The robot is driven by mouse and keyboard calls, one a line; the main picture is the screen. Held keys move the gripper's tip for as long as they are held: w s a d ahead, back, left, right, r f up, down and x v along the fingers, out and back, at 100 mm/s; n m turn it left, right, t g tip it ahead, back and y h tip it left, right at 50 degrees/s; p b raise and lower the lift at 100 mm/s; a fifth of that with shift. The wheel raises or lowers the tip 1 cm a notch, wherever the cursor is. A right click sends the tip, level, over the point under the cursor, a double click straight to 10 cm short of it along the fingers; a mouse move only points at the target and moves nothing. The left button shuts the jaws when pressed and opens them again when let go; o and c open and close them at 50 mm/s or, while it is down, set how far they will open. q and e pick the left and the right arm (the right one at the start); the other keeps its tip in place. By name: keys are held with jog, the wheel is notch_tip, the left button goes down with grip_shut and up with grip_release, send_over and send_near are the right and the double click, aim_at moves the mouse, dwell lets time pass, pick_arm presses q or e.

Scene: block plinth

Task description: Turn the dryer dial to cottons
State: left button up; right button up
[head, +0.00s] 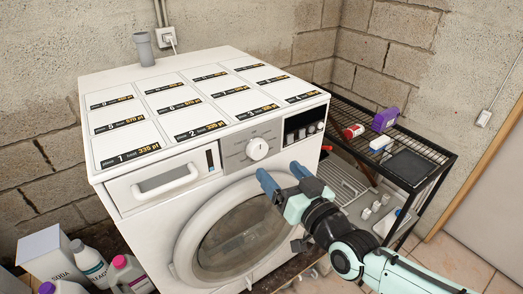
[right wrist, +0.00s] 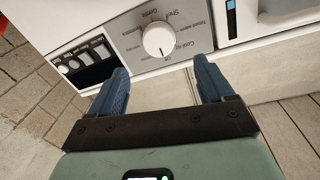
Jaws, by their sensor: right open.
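The dryer dial (head: 257,149) is a round white knob on the grey control panel of the white front-loading machine (head: 130,186). In the right wrist view the dial (right wrist: 157,38) sits just beyond the fingertips, with small labels around it. A dark mark on its face seems to point toward a label reading "Off". I cannot make out a cottons label. My right gripper (head: 282,178) has blue fingers and is below and slightly right of the dial. In the right wrist view the gripper (right wrist: 161,72) is open, its fingers apart with nothing between them. My left gripper is out of view.
A drawer handle (head: 165,182) is left of the dial, and the round door (head: 243,232) is below. A black wire rack (head: 421,149) with small items stands at right. Bottles (head: 90,262) and a white box (head: 47,252) stand on the floor at left.

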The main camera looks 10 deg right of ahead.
aim_at(260, 151)
jog(key=p+x, duration=0.1)
jog(key=x, duration=0.7)
jog(key=shift+w+a+p, duration=0.15)
jog(key=shift+w+p, duration=0.15)
jog(key=shift+w, duration=0.05)
jog(key=c, duration=1)
jog(key=shift+c, duration=0.2)
